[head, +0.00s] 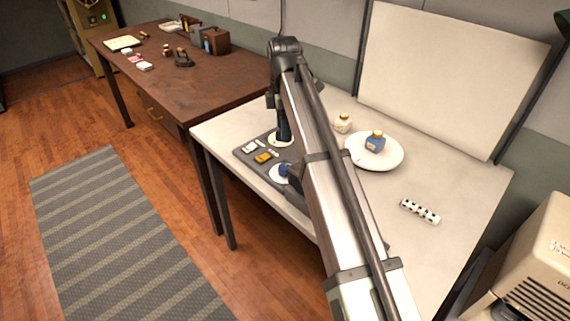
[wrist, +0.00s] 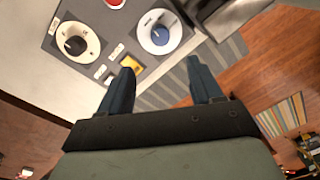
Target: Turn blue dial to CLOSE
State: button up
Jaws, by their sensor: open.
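A grey control panel (head: 247,152) lies on the white table at its left edge. Its blue dial (head: 284,170) sits on a white round plate, partly hidden by my arm in the head view. In the wrist view the blue dial (wrist: 159,36) shows whole, just beyond the gap between my fingertips, with its plate's lettering too small to read. My gripper (wrist: 161,67) is open and empty, with fingers apart and not visibly touching the dial. In the head view my gripper (head: 284,137) points down over the panel's far part.
The panel also carries a black dial (wrist: 76,45), a yellow switch (wrist: 131,62) and a red button (wrist: 115,3). A white plate with a blue bottle (head: 375,142), a cream jar (head: 343,123) and a dotted block (head: 420,211) stand to the right. A brown desk (head: 185,85) adjoins at left.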

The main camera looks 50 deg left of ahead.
aim_at(285, 166)
jog(key=f, duration=1.3)
jog(key=shift+s+d+f, duration=0.15)
jog(key=shift+d+f, duration=0.15)
jog(key=c, duration=1.1)
jog(key=shift+o, duration=0.2)
